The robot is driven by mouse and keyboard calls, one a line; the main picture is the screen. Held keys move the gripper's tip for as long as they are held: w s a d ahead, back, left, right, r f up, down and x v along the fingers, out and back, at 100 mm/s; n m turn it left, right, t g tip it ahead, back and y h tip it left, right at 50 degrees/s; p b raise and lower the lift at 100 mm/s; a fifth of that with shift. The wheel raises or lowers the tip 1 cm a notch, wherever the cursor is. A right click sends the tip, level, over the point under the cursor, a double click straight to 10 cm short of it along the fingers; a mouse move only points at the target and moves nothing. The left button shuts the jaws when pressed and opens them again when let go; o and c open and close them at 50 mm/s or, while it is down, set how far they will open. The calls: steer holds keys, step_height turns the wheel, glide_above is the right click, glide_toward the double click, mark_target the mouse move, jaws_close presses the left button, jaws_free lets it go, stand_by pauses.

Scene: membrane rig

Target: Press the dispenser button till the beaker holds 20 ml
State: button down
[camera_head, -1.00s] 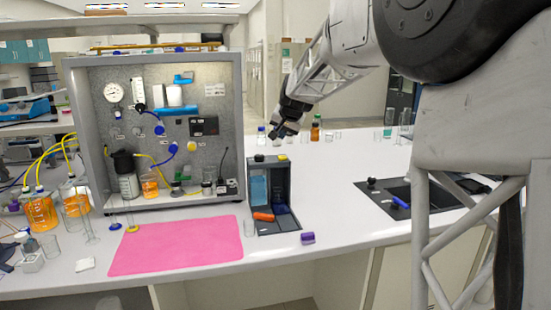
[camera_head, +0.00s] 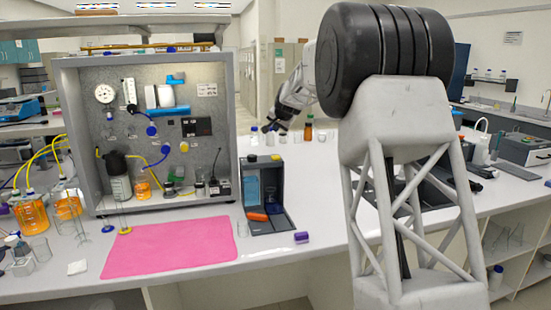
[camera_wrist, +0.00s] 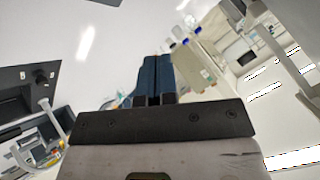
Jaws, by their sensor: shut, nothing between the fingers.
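A dark grey open-fronted unit (camera_head: 284,180), which looks like the dispenser, stands on the white bench right of the pink mat. A yellow button-like part (camera_head: 276,157) and a black knob are on its top. A light blue panel or tank (camera_head: 251,190) and an orange piece (camera_head: 257,217) show at its left side. A small clear vessel, maybe the beaker, is too faint beside it to read any level. My gripper (camera_head: 270,128) is above the bench, behind and above the unit, apart from it. In the wrist view its dark blue fingers (camera_wrist: 153,80) are shut and empty.
A grey framed rig (camera_head: 150,70) with gauge, tubes and bottles stands left of the unit. The pink mat (camera_head: 170,245) lies in front of it. A purple block (camera_head: 301,237) is near the bench edge. An amber bottle (camera_head: 308,131) stands behind. Orange-filled flasks (camera_head: 30,212) are at the left.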

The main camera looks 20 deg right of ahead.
mark_target(277, 156)
steer(key=shift+w+f, duration=0.1)
steer(key=shift+f, duration=0.1)
stand_by(0.4)
steer(key=shift+f, duration=4.25)
steer(key=shift+f, duration=1)
stand_by(0.3)
steer(key=shift+r, duration=0.95)
steer(key=shift+r, duration=0.25)
steer(key=shift+r, duration=2.3)
